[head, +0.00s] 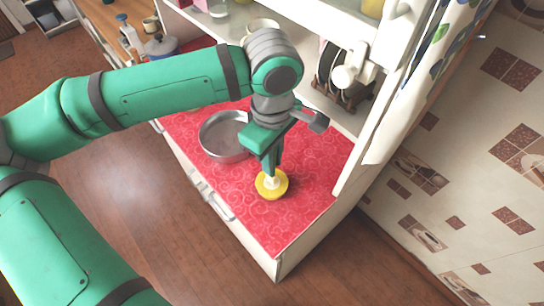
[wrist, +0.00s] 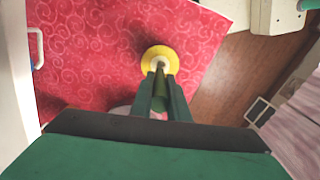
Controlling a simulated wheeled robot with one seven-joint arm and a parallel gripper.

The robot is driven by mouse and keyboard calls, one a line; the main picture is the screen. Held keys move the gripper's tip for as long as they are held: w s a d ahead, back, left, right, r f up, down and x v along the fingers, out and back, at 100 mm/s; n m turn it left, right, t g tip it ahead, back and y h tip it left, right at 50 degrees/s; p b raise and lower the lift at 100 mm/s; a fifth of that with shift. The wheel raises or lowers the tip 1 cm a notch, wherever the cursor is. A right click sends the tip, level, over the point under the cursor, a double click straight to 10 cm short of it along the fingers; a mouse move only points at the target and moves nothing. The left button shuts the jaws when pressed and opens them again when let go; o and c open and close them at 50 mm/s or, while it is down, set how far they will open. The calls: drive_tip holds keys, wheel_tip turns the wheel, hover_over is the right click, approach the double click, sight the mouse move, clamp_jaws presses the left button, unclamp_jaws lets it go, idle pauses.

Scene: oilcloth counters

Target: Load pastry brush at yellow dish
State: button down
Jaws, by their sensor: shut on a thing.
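The yellow dish (head: 274,195) sits on the red patterned counter cover, near the front corner. The pastry brush (head: 271,182) points down into the dish, its pale head over the dish's middle. My gripper (head: 270,165) is above the dish, shut on the brush's handle. In the wrist view the brush (wrist: 161,67) runs from between my fingertips (wrist: 160,80) toward the yellow dish (wrist: 160,50). The fingers hide most of the handle. I cannot tell for sure whether the head touches the dish's bottom.
A round metal pan (head: 222,147) stands on the red counter (head: 312,160) behind the dish, left of my wrist. A white shelf unit (head: 300,65) with dishes rises at the back. The counter's front edge is close to the dish. Bare red cloth lies right of the dish.

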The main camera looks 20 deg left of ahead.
drive_tip(key=shift+f, duration=0.45)
idle(0.9)
drive_tip(key=shift+s, duration=0.1)
drive_tip(key=shift+r, duration=0.1)
drive_tip(key=shift+r, duration=3.45)
